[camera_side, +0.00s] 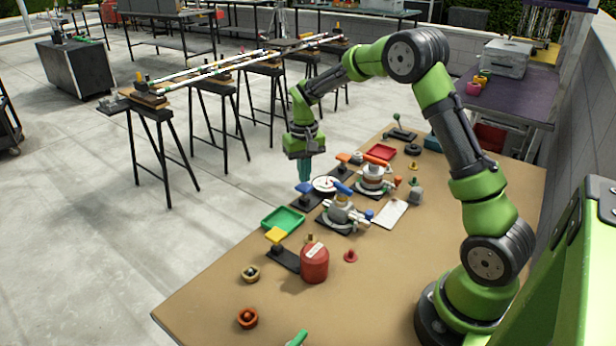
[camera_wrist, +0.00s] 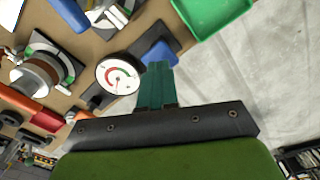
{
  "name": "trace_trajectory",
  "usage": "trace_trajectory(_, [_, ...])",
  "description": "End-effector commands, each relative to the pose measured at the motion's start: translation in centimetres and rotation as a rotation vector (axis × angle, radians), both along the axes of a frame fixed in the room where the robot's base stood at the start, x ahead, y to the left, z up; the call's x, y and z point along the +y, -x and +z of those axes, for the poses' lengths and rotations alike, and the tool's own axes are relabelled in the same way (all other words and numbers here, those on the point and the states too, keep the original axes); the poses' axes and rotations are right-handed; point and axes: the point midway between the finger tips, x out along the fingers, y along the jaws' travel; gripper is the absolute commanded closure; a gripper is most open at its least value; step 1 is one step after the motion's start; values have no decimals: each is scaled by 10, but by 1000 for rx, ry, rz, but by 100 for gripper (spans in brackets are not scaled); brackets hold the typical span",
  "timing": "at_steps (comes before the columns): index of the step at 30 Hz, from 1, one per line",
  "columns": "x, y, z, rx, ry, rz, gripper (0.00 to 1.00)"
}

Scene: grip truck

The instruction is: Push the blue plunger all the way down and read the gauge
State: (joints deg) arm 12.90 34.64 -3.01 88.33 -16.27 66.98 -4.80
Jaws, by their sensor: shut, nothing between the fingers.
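The blue plunger (camera_side: 305,187) has a flat blue top on a black base, between the green tray and the gauge in the side view. It also shows just beyond my fingertips in the wrist view (camera_wrist: 161,53). I cannot tell whether the fingertips touch the plunger.
A valve with a blue handle (camera_side: 342,188) and one with an orange handle (camera_side: 376,161) stand close by. The table's front right is clear.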

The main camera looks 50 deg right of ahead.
Motion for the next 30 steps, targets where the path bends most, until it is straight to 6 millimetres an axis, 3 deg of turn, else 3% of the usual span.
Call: trace_trajectory(30, [0,0,-34,2,0,0,100])
